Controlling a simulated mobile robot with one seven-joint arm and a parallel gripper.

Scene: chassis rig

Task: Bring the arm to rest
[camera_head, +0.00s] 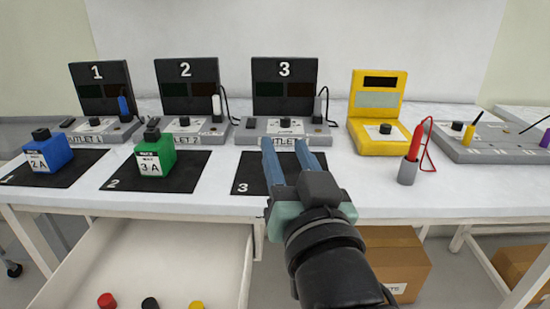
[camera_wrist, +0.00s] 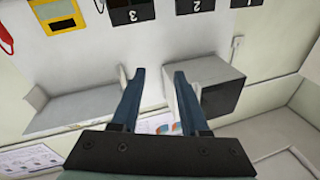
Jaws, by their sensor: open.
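My gripper (camera_head: 285,150) is open and empty, with two blue fingers apart. In the head view it is raised in front of the table's front edge, its fingertips overlapping the black mat marked 3 (camera_head: 250,172) and the base of outlet 3. In the wrist view my gripper (camera_wrist: 157,72) shows upside-down panels and the wall beyond its fingers, with nothing between them. A black arm link of mine runs down to the lower right of the head view.
Table (camera_head: 225,205) holds a blue 2 A block (camera_head: 50,155) on mat 1, a green 3 A block (camera_head: 157,157) on mat 2, outlet panels, a yellow meter (camera_head: 378,100) and a red probe in a holder (camera_head: 407,172). An open drawer (camera_head: 150,255) juts out below. Cardboard boxes (camera_head: 400,255) stand underneath.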

